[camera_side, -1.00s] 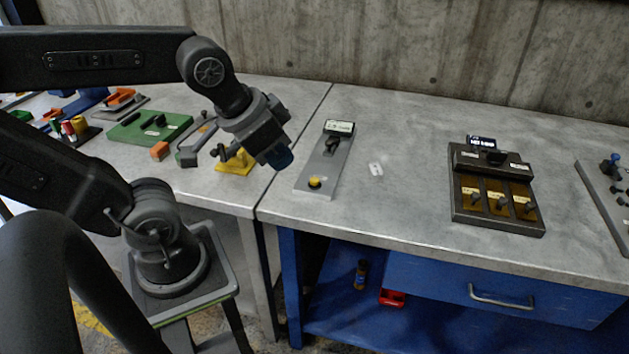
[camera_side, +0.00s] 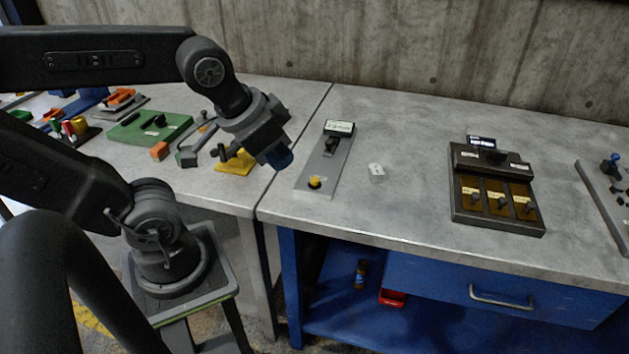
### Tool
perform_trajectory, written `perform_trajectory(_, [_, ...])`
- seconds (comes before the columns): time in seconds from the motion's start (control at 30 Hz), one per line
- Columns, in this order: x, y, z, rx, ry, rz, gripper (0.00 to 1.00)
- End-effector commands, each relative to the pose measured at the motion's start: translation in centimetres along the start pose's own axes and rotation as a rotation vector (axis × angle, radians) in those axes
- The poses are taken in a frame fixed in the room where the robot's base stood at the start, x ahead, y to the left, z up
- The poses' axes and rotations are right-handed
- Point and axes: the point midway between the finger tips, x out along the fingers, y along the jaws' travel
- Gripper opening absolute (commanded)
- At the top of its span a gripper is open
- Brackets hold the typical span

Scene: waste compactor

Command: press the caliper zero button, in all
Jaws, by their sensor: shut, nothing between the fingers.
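A grey plate (camera_side: 322,168) lies on the bench with a small display (camera_side: 339,128) at its far end, a dark part just below the display, and a round yellow button (camera_side: 314,182) near its front end. The display text is too small to read surely. I cannot tell which of the fixtures is the caliper. My gripper (camera_side: 280,158) points down and to the right, left of the grey plate and above the bench, apart from the button. It looks shut and empty; its blue tip hides little of the plate.
A small whitish block (camera_side: 376,172) sits right of the plate. A dark box with brass-coloured panels (camera_side: 496,187) stands further right. A green board (camera_side: 150,128) and a yellow fixture (camera_side: 236,162) are on the left bench. The bench front between plate and dark box is clear.

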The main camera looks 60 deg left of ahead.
Motion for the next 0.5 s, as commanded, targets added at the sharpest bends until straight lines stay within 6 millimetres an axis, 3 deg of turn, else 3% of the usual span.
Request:
perform_trajectory(0.27, [0.2, -0.3, -0.2, 0.0, 0.006, -0.016, 0.0])
perform_trajectory(0.37, [0.8, -1.5, -1.1, 0.005, 0.032, -0.071, 0.0])
perform_trajectory(0.5, [2.2, -4.8, -3.5, 0.038, 0.109, -0.214, 0.0])
